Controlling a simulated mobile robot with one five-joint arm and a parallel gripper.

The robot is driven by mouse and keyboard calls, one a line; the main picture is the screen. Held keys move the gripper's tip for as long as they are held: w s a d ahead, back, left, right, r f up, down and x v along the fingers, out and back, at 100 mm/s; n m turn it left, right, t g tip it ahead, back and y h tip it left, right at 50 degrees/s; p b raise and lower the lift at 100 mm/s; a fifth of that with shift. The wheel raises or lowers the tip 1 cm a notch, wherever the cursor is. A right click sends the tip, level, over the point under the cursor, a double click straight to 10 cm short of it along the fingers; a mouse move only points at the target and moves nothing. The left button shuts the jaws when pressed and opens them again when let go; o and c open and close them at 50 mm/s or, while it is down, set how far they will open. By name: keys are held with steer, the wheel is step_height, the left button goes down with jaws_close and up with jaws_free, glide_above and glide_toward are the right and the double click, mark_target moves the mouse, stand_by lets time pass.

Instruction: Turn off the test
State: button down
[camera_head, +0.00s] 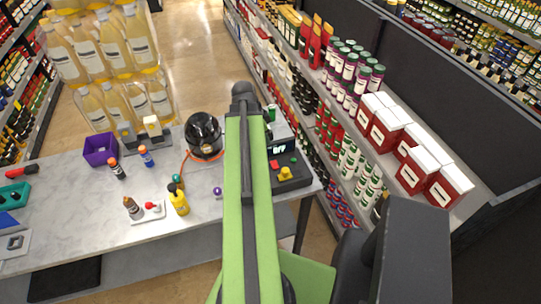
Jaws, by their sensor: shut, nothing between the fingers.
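A dark control box (289,186) stands at the right end of the grey table, partly hidden by my green arm. It has a small lit display (279,149) whose characters are too small to read surely. A round black vessel (205,137) with an orange tube stands left of my arm. My arm crosses the middle of the view, and its dark far end is beyond the box. My gripper cannot be made out.
The grey table (110,230) also holds a purple bin (100,149), a yellow bottle (178,200), small bottles and a white tray (150,212). A stocked shelf with red and white boxes (410,172) stands close to the right. Large bottles are stacked behind the table.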

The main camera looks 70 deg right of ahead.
mark_target(274, 163)
steer(key=b+x, duration=1.2)
steer(key=x, duration=0.1)
steer(key=shift+w+a+f+b, duration=0.2)
steer(key=shift+w+a+b, duration=0.1)
steer(key=shift+w, duration=0.1)
steer(key=shift+w+d+f+b, duration=0.1)
steer(key=shift+f+b, duration=0.35)
steer(key=shift+r, duration=0.1)
